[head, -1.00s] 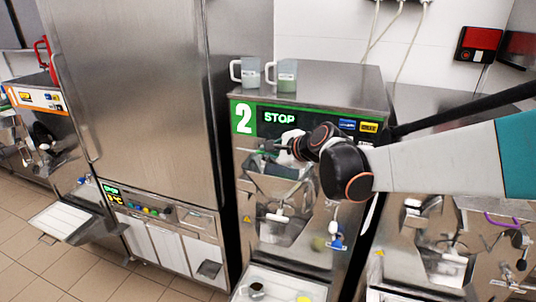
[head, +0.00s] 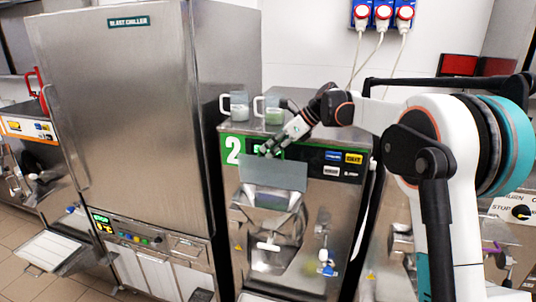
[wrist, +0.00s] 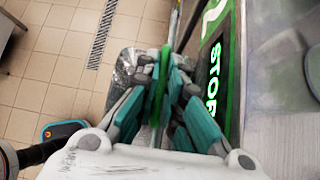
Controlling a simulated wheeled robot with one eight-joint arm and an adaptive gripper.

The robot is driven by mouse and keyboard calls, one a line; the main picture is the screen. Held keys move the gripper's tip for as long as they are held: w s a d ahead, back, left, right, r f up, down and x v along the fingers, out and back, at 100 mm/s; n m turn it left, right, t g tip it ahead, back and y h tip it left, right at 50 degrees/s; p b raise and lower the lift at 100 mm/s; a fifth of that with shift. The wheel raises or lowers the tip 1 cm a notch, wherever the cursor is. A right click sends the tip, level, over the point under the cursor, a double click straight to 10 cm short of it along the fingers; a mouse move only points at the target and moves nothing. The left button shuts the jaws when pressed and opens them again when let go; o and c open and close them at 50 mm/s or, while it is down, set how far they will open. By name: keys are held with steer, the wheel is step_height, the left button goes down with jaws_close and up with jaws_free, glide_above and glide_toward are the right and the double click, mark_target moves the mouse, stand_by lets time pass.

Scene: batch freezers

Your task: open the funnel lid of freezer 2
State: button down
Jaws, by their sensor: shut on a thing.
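Freezer 2 (head: 312,182) stands in the middle of the head view, with a green-edged panel, a white "2" and a display partly hidden by my gripper. Its funnel lid (head: 272,174) is a flat grey plate standing raised in front of the panel's lower part, above the funnel opening (head: 270,201). My gripper (head: 270,149) is at the lid's top edge, shut on it. In the wrist view my gripper (wrist: 160,88) has its fingers closed around a thin upright edge with a green strip. The STOP display (wrist: 213,75) is close on the right.
Two clear jugs (head: 239,106) with white handles stand on top of freezer 2, close behind my gripper. The tall blast chiller (head: 125,110) stands at left. Another machine (head: 400,245) stands at right, partly behind my arm. Tiled floor shows at lower left.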

steer(key=shift+w+d, duration=0.25)
steer(key=shift+w, duration=0.4)
steer(key=shift+w+d, duration=0.25)
steer(key=shift+w, duration=0.35)
steer(key=c, duration=1.8)
jaws_free()
steer(key=shift+o, duration=0.4)
steer(key=shift+w+f, duration=0.1)
steer(key=shift+w, duration=0.1)
steer(key=shift+s, duration=0.1)
steer(key=shift+r, duration=0.2)
